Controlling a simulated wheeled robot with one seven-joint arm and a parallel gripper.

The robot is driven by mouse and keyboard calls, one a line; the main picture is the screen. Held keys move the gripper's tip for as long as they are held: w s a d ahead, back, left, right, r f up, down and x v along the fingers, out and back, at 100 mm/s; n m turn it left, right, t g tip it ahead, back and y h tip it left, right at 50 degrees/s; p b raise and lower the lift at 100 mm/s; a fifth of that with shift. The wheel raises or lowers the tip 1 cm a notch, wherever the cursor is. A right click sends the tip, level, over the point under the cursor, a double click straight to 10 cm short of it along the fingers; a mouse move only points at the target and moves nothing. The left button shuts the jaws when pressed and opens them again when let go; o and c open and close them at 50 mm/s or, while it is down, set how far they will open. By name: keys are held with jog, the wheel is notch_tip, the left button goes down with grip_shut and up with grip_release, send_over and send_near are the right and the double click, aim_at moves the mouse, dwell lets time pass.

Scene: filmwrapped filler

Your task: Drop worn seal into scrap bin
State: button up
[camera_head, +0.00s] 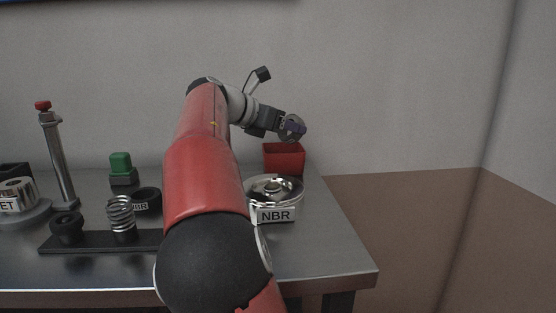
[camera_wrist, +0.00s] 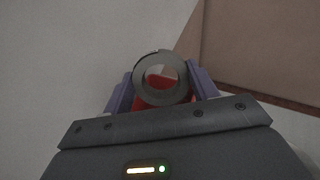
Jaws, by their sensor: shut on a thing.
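My gripper (camera_wrist: 160,92) is shut on a dark grey ring, the worn seal (camera_wrist: 137,76), held between its purple fingers in the wrist view. In the head view the gripper (camera_head: 291,128) is above the back right of the table, with the seal at its end. The red scrap bin (camera_head: 284,160) stands at the table's back right, just below the gripper. Its red shows through and below the ring in the wrist view (camera_wrist: 158,82). The bin's inside is mostly hidden.
A shiny round dish with an NBR label (camera_head: 276,214) stands in front of the bin. A black strip (camera_head: 95,242) with a spring (camera_head: 121,214), a green button (camera_head: 121,163) and a metal post (camera_head: 58,160) are at left. The table's right edge is close to the bin.

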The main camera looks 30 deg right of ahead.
aim_at(282, 139)
jog(key=shift+f+b, duration=1.05)
jog(key=shift+f, duration=0.9)
jog(key=o, duration=1)
jog(key=v, duration=0.8)
jog(key=shift+d, duration=0.1)
